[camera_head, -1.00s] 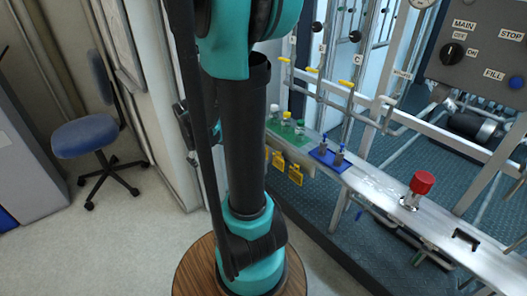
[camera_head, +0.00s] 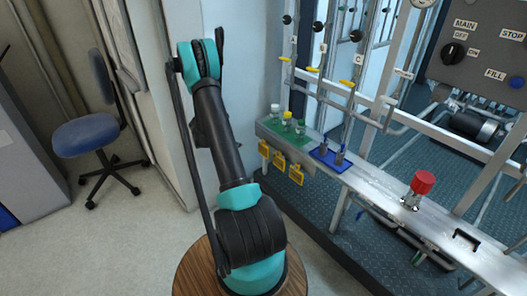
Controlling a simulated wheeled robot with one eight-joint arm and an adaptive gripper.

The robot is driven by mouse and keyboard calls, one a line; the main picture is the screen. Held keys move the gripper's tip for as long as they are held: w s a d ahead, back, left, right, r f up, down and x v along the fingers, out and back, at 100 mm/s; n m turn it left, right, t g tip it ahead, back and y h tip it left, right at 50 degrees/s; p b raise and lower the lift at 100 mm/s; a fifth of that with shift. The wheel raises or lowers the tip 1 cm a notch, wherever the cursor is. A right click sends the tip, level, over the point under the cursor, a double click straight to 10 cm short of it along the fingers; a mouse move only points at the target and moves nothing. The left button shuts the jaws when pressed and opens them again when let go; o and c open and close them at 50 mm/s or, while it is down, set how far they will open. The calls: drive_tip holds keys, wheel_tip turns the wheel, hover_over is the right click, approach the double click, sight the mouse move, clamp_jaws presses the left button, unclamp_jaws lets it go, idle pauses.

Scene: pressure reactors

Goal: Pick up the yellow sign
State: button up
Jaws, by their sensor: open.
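Three small yellow signs hang in a row on the front side of the metal bench, below the green mat. The left yellow sign (camera_head: 264,149), the middle yellow sign (camera_head: 279,161) and the right yellow sign (camera_head: 296,174) are all uncovered. I cannot tell which one the task means. My arm stands to the left of the signs, with its upper joint raised and apart from them. I cannot make out my gripper; it is hidden behind the arm or out of the picture.
The green mat (camera_head: 276,132) holds several small bottles. A blue mat (camera_head: 322,158) with small bottles lies beside it. A red knob (camera_head: 422,182) stands farther right on the bench. Valves with yellow handles (camera_head: 346,84) rise behind. A blue chair (camera_head: 88,136) is at left; the floor before it is clear.

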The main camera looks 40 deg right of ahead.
sight(263, 147)
drive_tip(key=d+f+n, duration=0.1)
drive_tip(key=d+f, duration=0.4)
drive_tip(key=w+d+f+h, duration=0.1)
drive_tip(key=d+f, duration=0.3)
drive_tip(key=d, duration=0.1)
drive_tip(key=w+d+f+n, duration=0.1)
drive_tip(key=d+f, duration=0.4)
drive_tip(key=shift+f+n+g+h, duration=0.3)
drive_tip(key=shift+g+h, duration=0.1)
drive_tip(key=shift+r+x, duration=0.25)
drive_tip(key=shift+x, duration=2.35)
drive_tip(key=shift+w+d, duration=0.1)
drive_tip(key=shift+d, duration=0.05)
drive_tip(key=c, duration=1)
